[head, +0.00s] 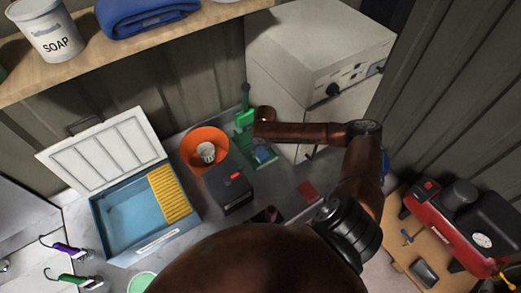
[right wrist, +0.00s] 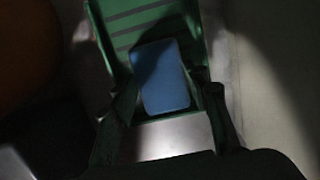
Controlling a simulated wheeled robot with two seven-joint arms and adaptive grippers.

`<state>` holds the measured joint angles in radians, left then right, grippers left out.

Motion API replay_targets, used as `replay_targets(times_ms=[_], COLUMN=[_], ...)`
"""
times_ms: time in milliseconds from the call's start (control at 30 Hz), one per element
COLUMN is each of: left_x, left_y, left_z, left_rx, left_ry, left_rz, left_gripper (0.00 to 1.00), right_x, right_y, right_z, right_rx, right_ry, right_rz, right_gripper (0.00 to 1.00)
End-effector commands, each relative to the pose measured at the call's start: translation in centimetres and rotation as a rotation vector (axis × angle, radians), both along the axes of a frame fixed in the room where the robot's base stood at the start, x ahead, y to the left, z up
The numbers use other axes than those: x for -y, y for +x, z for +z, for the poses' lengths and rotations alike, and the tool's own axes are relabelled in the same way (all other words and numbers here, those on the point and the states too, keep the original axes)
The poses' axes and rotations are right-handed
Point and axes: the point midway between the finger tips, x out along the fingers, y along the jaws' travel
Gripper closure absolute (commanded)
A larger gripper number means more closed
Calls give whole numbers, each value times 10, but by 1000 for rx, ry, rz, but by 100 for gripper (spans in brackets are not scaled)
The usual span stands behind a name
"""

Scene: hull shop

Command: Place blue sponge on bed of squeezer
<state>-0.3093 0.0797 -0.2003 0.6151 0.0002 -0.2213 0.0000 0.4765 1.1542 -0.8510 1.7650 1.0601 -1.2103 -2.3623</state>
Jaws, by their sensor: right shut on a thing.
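The blue sponge (right wrist: 163,80) is between the two fingers of my right gripper (right wrist: 168,95) in the right wrist view. In that view the green squeezer (right wrist: 185,14), with its slatted plate, lies directly behind the sponge. I cannot tell whether the sponge touches the bed. In the head view the squeezer (head: 245,118) stands at the back of the bench, and the sponge (head: 263,154) shows as a small blue patch at its front. My right arm reaches over it from the right and partly hides the squeezer. My left gripper is not in view.
An orange bowl (head: 205,138) with a white cup and a dark box (head: 229,188) with a red button stand left of the squeezer. An open blue case (head: 130,216) is farther left. A white cabinet (head: 315,50) stands close behind on the right. A red pad (head: 307,190) lies in front.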

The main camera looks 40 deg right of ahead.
Motion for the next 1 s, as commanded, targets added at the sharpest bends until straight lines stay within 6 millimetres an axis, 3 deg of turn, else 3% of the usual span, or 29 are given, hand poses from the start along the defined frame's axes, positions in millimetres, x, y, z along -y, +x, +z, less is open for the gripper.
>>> replay_targets(times_ms=[200, 233, 467, 767, 1000], left_x=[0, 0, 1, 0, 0], left_y=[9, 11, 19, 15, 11], left_z=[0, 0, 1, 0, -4], left_rx=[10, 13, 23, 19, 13], left_ry=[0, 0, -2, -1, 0], left_rz=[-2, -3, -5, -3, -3], left_gripper=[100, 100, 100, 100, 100], right_x=[0, 0, 0, 0, 1], right_y=[0, 0, 0, 0, -3], right_z=[-2, -3, -2, -1, 27], right_rx=[-1, -1, 0, 0, 3], right_ry=[0, 0, 0, 0, -2], right_rz=[0, 0, -1, -1, 1], right_gripper=[77, 57, 41, 40, 40])
